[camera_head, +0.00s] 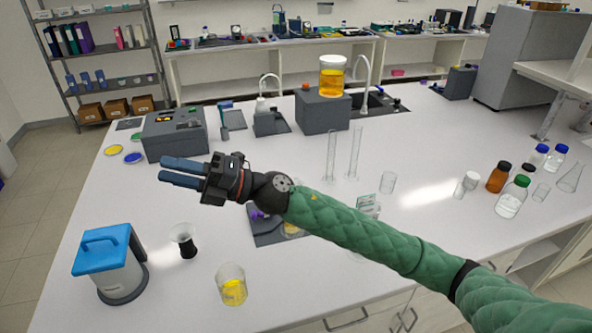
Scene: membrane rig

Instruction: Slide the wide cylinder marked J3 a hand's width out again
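No J3 mark can be read on anything in view. A wide clear cylindrical vessel of yellow-orange liquid (332,78) stands upright on a dark grey block (322,112) at the back of the bench. Two tall, narrow clear cylinders (331,155) and (354,152) stand upright near the middle. My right gripper (161,167) reaches leftward above the bench, its two blue-grey fingers apart with nothing between them. It is well left of the tall cylinders and the vessel. My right arm hides part of the bench front. My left gripper is not in view.
A blue-lidded container (108,262) stands at the front left, near a dark-bottomed glass (184,240) and a beaker of yellow material (232,285). A grey instrument (175,135) is behind my gripper. Several bottles (512,198) crowd the right side. The bench centre-left is mostly clear.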

